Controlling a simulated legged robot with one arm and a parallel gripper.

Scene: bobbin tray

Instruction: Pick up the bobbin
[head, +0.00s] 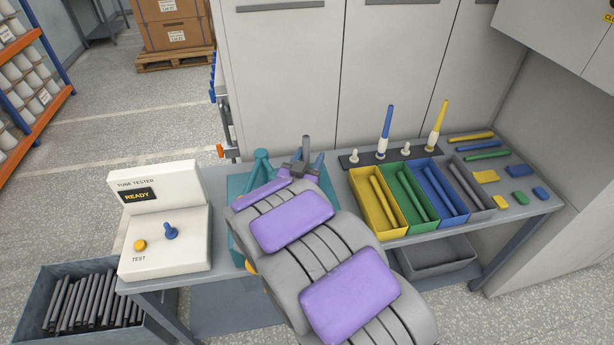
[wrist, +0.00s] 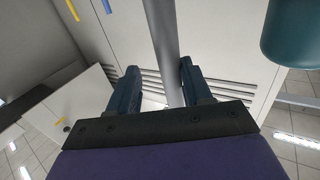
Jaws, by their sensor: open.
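My gripper (head: 303,165) is over the teal area of the bench, mostly hidden behind my arm in the head view. In the wrist view its two dark blue fingers (wrist: 156,92) are apart. A long grey rod (wrist: 163,40) shows between them; I cannot tell whether it is the bobbin or whether the fingers touch it. In the head view a blue bobbin-like piece (head: 384,140) and a yellow one (head: 436,130) stand upright on a dark rack, right of my gripper and apart from it.
A white tube tester (head: 165,235) reading READY stands at left. Yellow (head: 380,235), green, blue and grey bins hold rods at right. A teal post (head: 260,168) stands beside my gripper. A bin of dark rods (head: 90,305) is on the floor. White cabinets (head: 290,80) back the bench.

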